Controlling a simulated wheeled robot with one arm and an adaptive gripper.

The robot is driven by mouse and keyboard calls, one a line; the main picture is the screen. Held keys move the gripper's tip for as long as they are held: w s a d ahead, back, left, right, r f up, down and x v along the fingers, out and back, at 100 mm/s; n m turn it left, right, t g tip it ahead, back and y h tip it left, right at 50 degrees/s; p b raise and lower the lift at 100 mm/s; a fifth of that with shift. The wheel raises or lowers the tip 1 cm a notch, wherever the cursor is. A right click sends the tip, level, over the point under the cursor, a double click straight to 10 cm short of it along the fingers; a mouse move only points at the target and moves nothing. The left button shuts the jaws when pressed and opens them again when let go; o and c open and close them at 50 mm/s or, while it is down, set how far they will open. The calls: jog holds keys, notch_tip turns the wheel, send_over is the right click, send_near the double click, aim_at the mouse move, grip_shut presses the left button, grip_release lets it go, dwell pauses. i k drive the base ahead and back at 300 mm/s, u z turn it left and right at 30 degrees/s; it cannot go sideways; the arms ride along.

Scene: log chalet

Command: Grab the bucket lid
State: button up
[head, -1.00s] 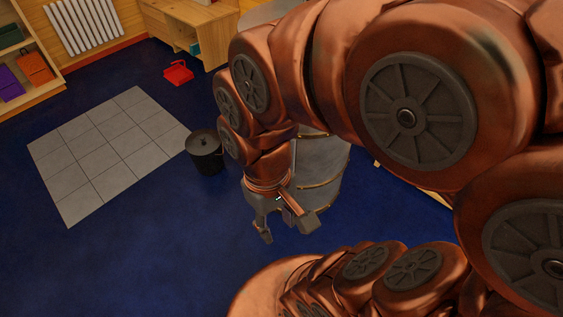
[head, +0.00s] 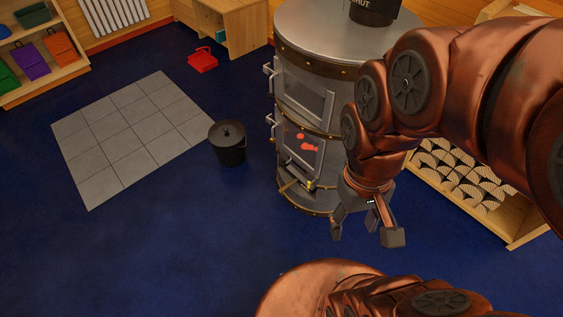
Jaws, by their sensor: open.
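A dark grey bucket (head: 231,155) stands upright on the blue floor, just left of the stove. Its round bucket lid (head: 227,133) sits on top, with a small knob in the middle. My gripper (head: 366,238) is open and empty, pointing down in front of the stove's lower right side. It is well to the right of the bucket and nearer to me, apart from the lid.
A tall grey cylindrical stove (head: 300,120) with protruding door handles stands right of the bucket. Grey floor tiles (head: 125,135) lie to the left. A red tray (head: 203,60) lies behind. A wooden log rack (head: 510,225) is at the right. The front left floor is clear.

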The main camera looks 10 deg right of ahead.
aim_at(226, 133)
jog(key=u, duration=0.9)
jog(key=i, duration=0.85)
jog(key=u, duration=0.95)
jog(key=i, duration=1.2)
jog(key=z, duration=1.05)
jog(key=i, duration=0.8)
jog(key=z, duration=0.85)
